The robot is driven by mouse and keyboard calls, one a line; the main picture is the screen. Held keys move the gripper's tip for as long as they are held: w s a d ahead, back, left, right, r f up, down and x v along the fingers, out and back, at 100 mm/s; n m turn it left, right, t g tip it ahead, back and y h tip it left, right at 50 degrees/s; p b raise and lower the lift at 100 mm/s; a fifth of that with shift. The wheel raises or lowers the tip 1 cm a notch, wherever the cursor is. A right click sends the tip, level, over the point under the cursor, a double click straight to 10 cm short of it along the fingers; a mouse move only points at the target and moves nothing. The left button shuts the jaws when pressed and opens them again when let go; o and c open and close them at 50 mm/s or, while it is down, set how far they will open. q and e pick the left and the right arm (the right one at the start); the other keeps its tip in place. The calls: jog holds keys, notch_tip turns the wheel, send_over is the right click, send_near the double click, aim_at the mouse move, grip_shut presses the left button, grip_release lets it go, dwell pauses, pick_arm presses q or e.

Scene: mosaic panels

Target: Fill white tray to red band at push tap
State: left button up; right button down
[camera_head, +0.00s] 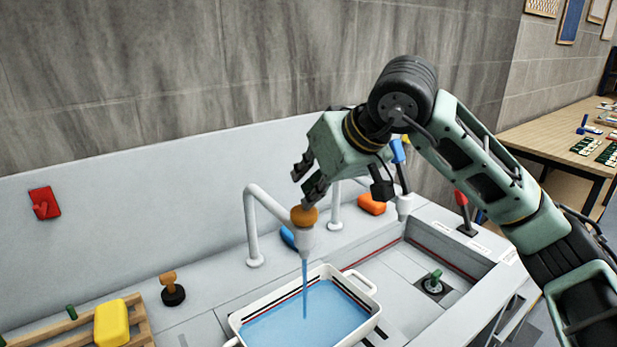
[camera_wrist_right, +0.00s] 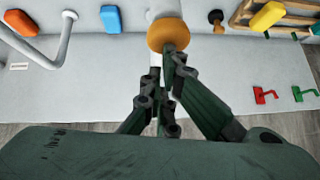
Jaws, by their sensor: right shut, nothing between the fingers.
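The white tray (camera_head: 364,326) sits in the sink under the push tap (camera_head: 306,238). A blue water stream (camera_head: 305,285) falls from the spout into the tray. Blue water (camera_head: 300,322) covers the tray floor. A dark line and a red band run along its inner wall, and the band shows above the water at the back. My right gripper (camera_head: 309,185) is shut and empty, its fingertips at the tap's orange knob (camera_head: 304,215). In the right wrist view the fingertips (camera_wrist_right: 170,62) meet the knob (camera_wrist_right: 168,36). My left gripper is out of view.
An orange block (camera_head: 371,204) and a red lever (camera_head: 461,199) are on the ledge. A yellow sponge (camera_head: 111,324) lies on a wooden rack at left. A green-knobbed plug (camera_head: 434,282) is in the sink.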

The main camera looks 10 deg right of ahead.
jog(key=v, duration=1.2)
dwell(1.4)
notch_tip(320, 180, up, 5)
jog(key=m+g+h+p, duration=0.3)
jog(key=m+g+p, duration=0.4)
jog(key=m, duration=1)
send_over(317, 215)
jog(key=shift+a+f+t+p, duration=0.1)
jog(key=shift+f+t+p, duration=0.05)
jog(key=shift+t+p, duration=0.25)
